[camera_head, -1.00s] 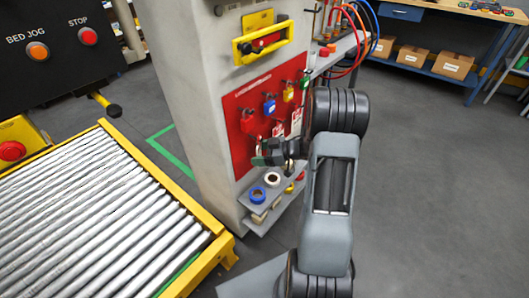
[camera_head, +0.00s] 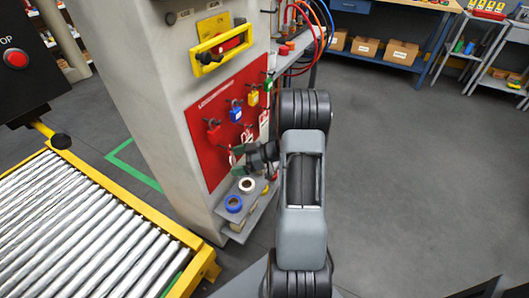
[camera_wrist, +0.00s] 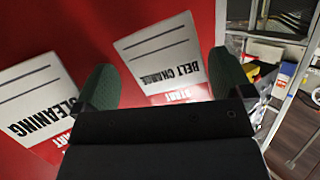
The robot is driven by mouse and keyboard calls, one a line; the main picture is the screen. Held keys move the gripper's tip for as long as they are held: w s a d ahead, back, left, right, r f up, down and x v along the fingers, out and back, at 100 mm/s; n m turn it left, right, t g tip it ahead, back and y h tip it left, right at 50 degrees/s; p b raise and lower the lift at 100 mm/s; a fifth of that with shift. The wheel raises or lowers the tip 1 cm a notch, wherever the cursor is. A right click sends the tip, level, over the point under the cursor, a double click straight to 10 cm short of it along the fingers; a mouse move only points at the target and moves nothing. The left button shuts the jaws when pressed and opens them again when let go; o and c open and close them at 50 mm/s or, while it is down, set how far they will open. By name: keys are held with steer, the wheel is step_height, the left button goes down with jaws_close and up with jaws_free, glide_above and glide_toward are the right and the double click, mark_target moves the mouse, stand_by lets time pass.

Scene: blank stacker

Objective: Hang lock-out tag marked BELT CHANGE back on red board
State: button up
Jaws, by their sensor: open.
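The BELT CHANGE tag (camera_wrist: 165,55) is white with a red end, and its print is upside down in the wrist view. It shows between the two dark green fingers of my gripper (camera_wrist: 165,80), in front of the red board (camera_wrist: 110,15). I cannot tell whether the tag is on a peg. In the head view my gripper (camera_head: 240,153) is at the lower part of the red board (camera_head: 203,118), above a small shelf. A CLEANING tag (camera_wrist: 38,100) is left of my gripper in the wrist view.
Red (camera_head: 213,131), blue (camera_head: 235,111) and yellow (camera_head: 253,95) padlocks hang on the board. Blue (camera_head: 233,204) and white tape rolls sit on the small shelf below. A roller conveyor (camera_head: 75,235) stands at left. Floor at right is clear.

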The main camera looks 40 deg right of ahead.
steer(key=s+d+r+p, duration=0.2)
steer(key=s+d+r, duration=0.4)
steer(key=s+d, duration=0.1)
steer(key=shift+s+d, duration=0.3)
steer(key=shift+s, duration=0.45)
steer(key=shift+f, duration=0.1)
